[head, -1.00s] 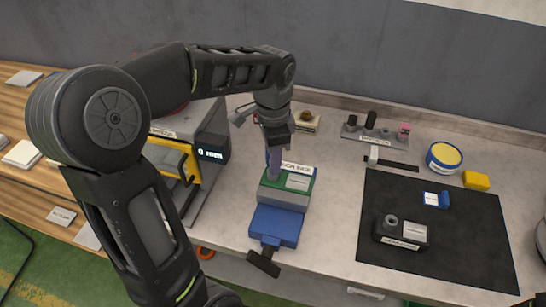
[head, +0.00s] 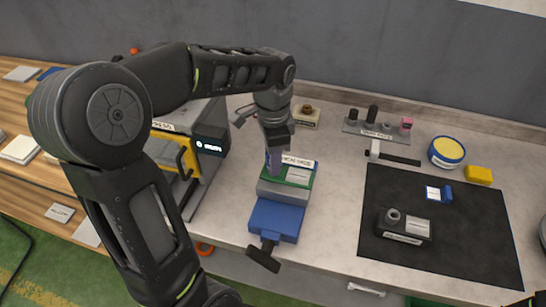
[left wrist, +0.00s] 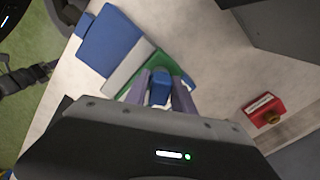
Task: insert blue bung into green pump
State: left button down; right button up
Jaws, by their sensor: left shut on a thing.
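The green pump (head: 297,177) sits at the grey jaw of a blue vise (head: 275,218) on the bench, with a white label on its top. It also shows in the left wrist view (left wrist: 146,62). My left gripper (head: 274,163) points down over the pump's left part. In the left wrist view its two purple-grey fingers are shut on the blue bung (left wrist: 160,91), which is over the pump. The bung's lower end is hidden, so I cannot tell whether it is in the pump's opening. My right gripper is not in view.
A press with a yellow guard (head: 172,152) stands close left of the vise. To the right, a black mat (head: 450,240) holds a dark labelled block (head: 402,227) and a small blue part (head: 445,194). A yellow-topped tub (head: 446,152) stands behind. Bench between vise and mat is clear.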

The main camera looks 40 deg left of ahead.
pick_arm(q)
jog(key=shift+f, duration=0.25)
jog(key=c, duration=1)
grip_release()
jog(key=shift+r+b, duration=0.4)
jog(key=shift+r, duration=3.6)
